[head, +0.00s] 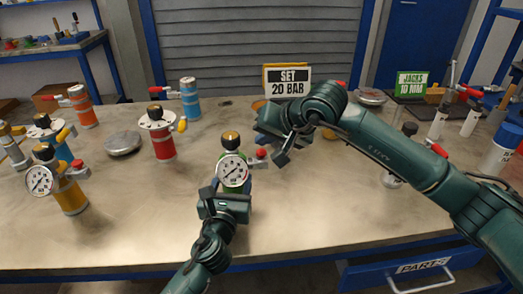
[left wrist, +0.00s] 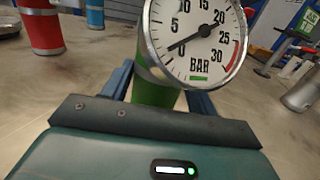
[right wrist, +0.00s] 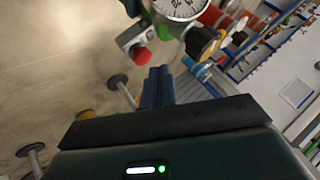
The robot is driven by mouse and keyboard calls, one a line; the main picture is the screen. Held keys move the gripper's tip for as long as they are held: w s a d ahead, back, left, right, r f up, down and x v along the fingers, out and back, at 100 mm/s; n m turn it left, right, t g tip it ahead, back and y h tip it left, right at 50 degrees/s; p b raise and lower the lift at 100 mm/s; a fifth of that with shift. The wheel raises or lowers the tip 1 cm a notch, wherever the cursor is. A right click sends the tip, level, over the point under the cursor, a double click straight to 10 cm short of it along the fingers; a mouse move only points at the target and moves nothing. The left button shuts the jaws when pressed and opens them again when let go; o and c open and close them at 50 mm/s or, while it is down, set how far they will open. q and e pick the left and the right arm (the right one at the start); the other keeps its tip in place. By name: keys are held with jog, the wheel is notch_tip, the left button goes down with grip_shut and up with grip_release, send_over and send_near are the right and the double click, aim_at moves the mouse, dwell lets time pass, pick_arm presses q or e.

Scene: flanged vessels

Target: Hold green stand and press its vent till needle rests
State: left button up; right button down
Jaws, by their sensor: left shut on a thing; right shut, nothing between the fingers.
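The green stand (head: 247,188) stands upright on the bench, with a dial gauge (head: 232,171) facing me and a black and brass cap on top. My left gripper (head: 226,192) is shut around its green body (left wrist: 155,92). In the left wrist view the gauge (left wrist: 195,35) reads in BAR and its needle points near 0. The red vent button (head: 261,152) sticks out to the right of the stand; it also shows in the right wrist view (right wrist: 138,56). My right gripper (head: 281,158) is shut and empty, just right of the button, its fingertips (right wrist: 160,72) seemingly apart from it.
A red vessel (head: 163,146), a yellow one with a gauge (head: 70,196) and other vessels stand at left. A grey disc (head: 123,143) lies among them. Valves and a white-blue bottle (head: 502,148) are at right. The front bench is clear.

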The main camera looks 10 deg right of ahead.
aim_at(265, 153)
jog(key=shift+f, duration=0.15)
dwell(0.7)
jog(key=shift+f, duration=0.3)
jog(key=shift+f, duration=0.6)
dwell(1.9)
jog(key=shift+r, duration=0.1)
dwell(0.5)
jog(key=shift+r, duration=0.9)
jog(key=shift+r, duration=2.55)
